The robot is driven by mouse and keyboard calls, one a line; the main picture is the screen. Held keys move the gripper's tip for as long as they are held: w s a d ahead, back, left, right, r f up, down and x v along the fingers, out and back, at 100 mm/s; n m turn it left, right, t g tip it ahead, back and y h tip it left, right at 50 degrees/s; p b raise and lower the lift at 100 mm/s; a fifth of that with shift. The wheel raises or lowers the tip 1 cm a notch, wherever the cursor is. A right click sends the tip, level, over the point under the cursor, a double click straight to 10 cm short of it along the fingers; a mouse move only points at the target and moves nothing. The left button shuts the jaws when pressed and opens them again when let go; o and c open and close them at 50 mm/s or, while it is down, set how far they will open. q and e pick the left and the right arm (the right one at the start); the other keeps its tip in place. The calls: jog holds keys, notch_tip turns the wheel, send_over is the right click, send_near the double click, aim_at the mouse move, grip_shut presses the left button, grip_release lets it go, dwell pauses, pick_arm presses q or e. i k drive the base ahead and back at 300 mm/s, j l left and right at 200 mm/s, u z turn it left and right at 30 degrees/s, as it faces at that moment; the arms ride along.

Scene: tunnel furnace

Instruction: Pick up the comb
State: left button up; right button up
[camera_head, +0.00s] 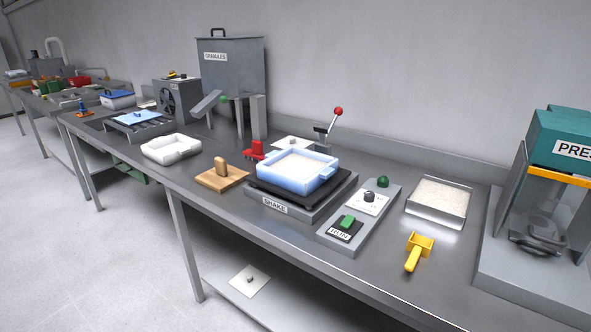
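No object here shows clear comb teeth, so I cannot tell for sure which one is the comb. A small red upright piece (257,149) stands behind the left corner of the shaker. A flat wooden block with an upright handle (221,177) lies on the bench to the left of the shaker. A yellow scoop-like tool (418,251) lies near the front edge at the right. Neither of my grippers is in view.
A light blue tray (298,184) of white granules sits on the shaker (290,206). A control box (358,217), a metal granule tray (440,185) and a press (555,210) stand to the right. A white mould (171,150) is at left. The bench front between tools is clear.

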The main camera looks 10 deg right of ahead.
aim_at(257, 153)
jog(key=i+j+u, duration=0.1)
jog(key=i+j, duration=0.9)
